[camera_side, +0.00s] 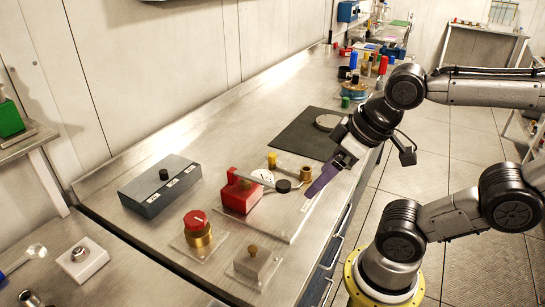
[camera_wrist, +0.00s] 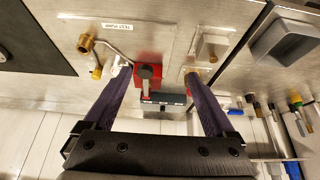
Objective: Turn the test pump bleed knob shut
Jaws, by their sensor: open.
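The test pump (camera_side: 238,193) is a red block on a pale plate, with a lever ending in a black grip and a white gauge. It also shows in the wrist view (camera_wrist: 152,58), between my fingers. A small yellow knob (camera_side: 272,160), apparently the bleed knob, stands behind the gauge; in the wrist view (camera_wrist: 97,73) it lies left of the left finger. A brass fitting (camera_side: 305,174) stands near it. My gripper (camera_side: 318,187) is open with purple fingers, above the plate's right side. In the wrist view my gripper (camera_wrist: 157,74) has nothing between its fingertips.
A red-topped brass valve (camera_side: 197,232) and a small block with a knob (camera_side: 252,263) stand nearer the camera. A grey box (camera_side: 160,187) is at left. A dark mat (camera_side: 300,137) lies behind. Bare bench (camera_side: 215,120) shows toward the wall.

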